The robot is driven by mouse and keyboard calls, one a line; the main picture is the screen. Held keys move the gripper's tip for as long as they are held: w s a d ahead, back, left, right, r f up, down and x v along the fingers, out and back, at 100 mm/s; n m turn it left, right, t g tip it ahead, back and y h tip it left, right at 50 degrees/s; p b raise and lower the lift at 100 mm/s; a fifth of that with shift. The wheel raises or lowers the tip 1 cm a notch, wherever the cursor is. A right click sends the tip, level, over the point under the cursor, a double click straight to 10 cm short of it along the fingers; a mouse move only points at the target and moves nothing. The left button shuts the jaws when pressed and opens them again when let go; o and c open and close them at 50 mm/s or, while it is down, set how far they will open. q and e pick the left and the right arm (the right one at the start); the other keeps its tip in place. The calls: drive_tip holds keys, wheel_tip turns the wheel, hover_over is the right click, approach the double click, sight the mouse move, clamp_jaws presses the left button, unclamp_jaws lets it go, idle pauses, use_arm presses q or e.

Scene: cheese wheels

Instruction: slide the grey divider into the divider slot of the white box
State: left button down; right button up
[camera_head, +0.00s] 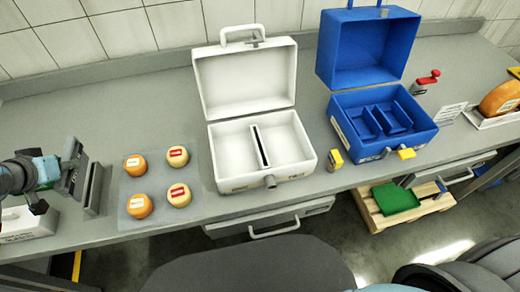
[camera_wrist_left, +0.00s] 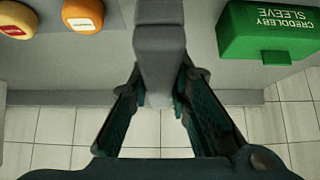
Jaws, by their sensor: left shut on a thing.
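My left gripper (camera_head: 76,168) is at the left of the bench, shut on the grey divider (camera_head: 95,190). The divider is a flat plate standing upright beside the cheese mat. In the left wrist view the divider (camera_wrist_left: 160,45) runs between the two fingers of the gripper (camera_wrist_left: 160,78). The white box (camera_head: 223,150) stands open at mid-bench, its lid tilted back. A raised white holder with a dark narrow divider slot (camera_head: 261,147) runs front to back across its middle. The divider is well left of the box. My right gripper is not in view.
A grey mat (camera_head: 158,164) with several cheeses lies between the divider and white box. An open blue box (camera_head: 352,150) stands to the right, with yellow blocks near its front. A green sleeve box (camera_wrist_left: 268,35) shows in the left wrist view.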

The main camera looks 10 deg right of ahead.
use_arm(q)
wheel_tip(320, 180, up, 3)
drive_tip(key=p, duration=0.5)
drive_tip(key=shift+r, duration=0.2)
drive_tip(key=shift+f, duration=0.15)
